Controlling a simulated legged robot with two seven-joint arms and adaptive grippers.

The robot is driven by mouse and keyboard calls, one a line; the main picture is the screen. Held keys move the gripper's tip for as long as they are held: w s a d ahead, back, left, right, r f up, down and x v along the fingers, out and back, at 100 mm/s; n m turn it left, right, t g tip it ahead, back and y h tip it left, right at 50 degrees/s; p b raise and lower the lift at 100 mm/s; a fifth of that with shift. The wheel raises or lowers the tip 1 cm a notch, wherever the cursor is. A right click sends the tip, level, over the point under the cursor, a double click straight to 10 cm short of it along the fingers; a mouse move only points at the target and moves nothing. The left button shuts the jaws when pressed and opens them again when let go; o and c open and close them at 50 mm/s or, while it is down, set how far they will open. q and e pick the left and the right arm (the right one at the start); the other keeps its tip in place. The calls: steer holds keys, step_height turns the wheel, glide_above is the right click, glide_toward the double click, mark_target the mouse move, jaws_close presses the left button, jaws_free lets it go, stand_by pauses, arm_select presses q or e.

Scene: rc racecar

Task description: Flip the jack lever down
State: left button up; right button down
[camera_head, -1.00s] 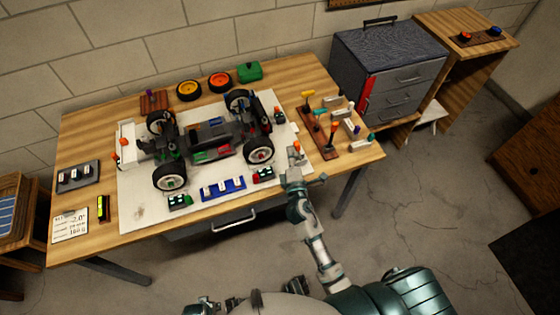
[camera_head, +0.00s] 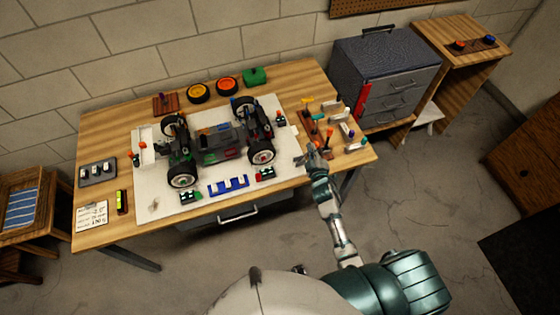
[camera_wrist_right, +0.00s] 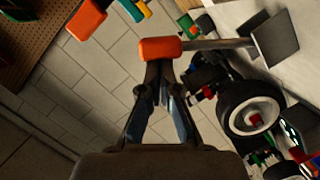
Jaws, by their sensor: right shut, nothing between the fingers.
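In the wrist view a lever with an orange grip (camera_wrist_right: 160,48) has a grey shaft that runs sideways to a grey plate (camera_wrist_right: 276,36). I take this to be the jack lever. My right gripper (camera_wrist_right: 162,72) is shut with nothing between its fingers. Its tips are right at the orange grip; whether they touch it I cannot tell. In the head view my right gripper (camera_head: 307,152) is at the right end of the white mat, and the lever is too small and covered to make out clearly. My left gripper is not in view.
The car (camera_head: 218,140) stands on the white mat (camera_head: 222,206) to the left of the gripper. A wooden tool rack (camera_head: 308,122) with upright handles stands close on the right. Small red and black parts (camera_head: 265,173) lie near the car. The floor in front is clear.

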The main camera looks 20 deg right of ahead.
steer(key=shift+d+f+m+p, duration=0.35)
steer(key=shift+d+m, duration=0.15)
steer(key=shift+d, duration=0.2)
steer(key=shift+a, duration=0.15)
